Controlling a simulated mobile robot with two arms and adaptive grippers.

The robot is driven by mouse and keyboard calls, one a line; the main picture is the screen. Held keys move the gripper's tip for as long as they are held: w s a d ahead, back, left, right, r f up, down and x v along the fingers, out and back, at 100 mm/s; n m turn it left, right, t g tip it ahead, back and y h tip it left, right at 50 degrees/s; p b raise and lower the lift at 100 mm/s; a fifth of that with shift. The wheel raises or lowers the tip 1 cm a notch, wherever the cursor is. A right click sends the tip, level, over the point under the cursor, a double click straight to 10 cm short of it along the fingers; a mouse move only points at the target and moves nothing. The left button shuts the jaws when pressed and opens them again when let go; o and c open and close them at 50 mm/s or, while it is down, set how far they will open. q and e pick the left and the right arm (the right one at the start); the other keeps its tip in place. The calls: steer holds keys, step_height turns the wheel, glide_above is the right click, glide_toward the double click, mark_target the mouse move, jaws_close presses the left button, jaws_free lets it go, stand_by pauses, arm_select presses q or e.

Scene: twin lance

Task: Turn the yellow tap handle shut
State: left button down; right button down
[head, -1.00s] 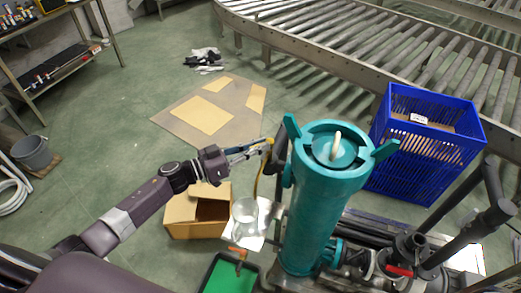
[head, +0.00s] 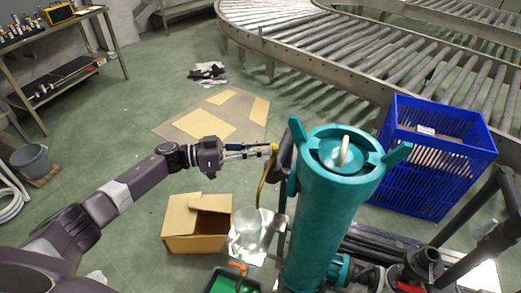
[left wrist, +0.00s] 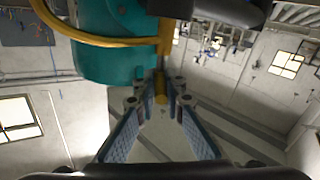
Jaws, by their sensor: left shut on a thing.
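The yellow tap handle (head: 274,148) sits on the left side of the tall teal cylinder (head: 335,205), near its top. My left gripper (head: 267,151) comes in from the left and is shut on the handle's end. In the left wrist view, the yellow handle (left wrist: 161,86) points towards me between the blue-padded fingertips (left wrist: 159,98). The tap body behind the handle is mostly hidden, so its exact angle is hard to tell. My right gripper is not in view.
A yellow hose (head: 262,178) hangs below the handle. A blue crate (head: 435,170) stands to the right. A roller conveyor (head: 330,50) runs behind.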

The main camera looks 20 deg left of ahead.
arm_select(q)
steer(key=shift+d, duration=0.15)
steer(key=c, duration=2.2)
jaws_free()
steer(key=shift+o, duration=0.9)
steer(key=shift+d+f, duration=0.1)
steer(key=shift+d, duration=0.1)
steer(key=shift+a, duration=0.15)
steer(key=v, duration=1.1)
steer(key=shift+a, duration=0.35)
steer(key=shift+s, duration=0.1)
